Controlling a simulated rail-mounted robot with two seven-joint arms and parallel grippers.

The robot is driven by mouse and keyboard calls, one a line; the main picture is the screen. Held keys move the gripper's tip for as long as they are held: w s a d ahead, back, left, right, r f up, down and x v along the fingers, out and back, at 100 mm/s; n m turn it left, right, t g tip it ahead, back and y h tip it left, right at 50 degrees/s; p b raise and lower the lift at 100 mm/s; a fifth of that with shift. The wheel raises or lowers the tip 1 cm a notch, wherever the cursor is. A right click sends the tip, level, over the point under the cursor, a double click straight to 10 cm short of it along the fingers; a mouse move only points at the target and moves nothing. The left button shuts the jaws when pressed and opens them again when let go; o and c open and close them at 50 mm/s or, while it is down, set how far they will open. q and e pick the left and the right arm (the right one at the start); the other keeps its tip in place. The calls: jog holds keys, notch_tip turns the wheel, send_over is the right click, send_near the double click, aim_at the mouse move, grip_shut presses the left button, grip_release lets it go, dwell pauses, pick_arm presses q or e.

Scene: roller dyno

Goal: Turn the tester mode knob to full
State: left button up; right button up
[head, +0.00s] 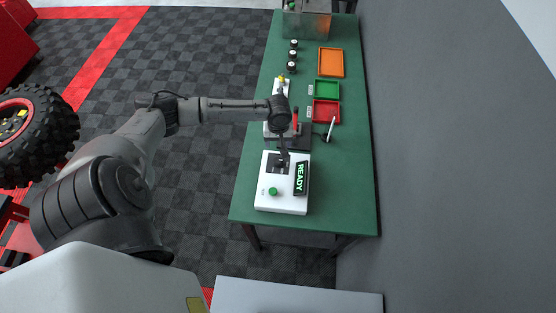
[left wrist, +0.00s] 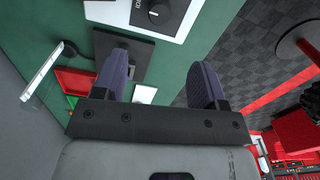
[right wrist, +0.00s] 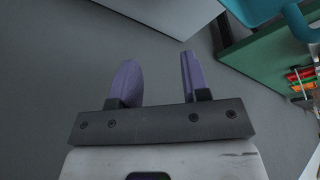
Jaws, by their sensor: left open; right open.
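The white tester (head: 284,201) lies on the near end of the green bench, with a green button (head: 273,191) and a display reading READY (head: 301,178). Its mode knob (left wrist: 159,12) is a dark round knob on a dark square plate, at the top edge of the left wrist view; part of a label shows beside it. My left gripper (head: 284,160) is over the tester's far part and hides the knob area in the head view. In the left wrist view its fingers (left wrist: 160,75) are open, empty and apart from the knob. My right gripper (right wrist: 158,75) is open and empty.
The green bench (head: 340,190) also holds red (head: 327,111), green (head: 327,89) and orange (head: 330,62) trays. A dark-based stand with a red part (head: 295,118) is just beyond the tester. A tyred wheel (head: 40,130) is at left.

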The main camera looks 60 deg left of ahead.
aim_at(278, 160)
pick_arm(q)
notch_tip(278, 160, down, 14)
jog(key=shift+r, duration=0.1)
dwell(0.5)
jog(key=c, duration=0.9)
jog(key=shift+c, duration=0.2)
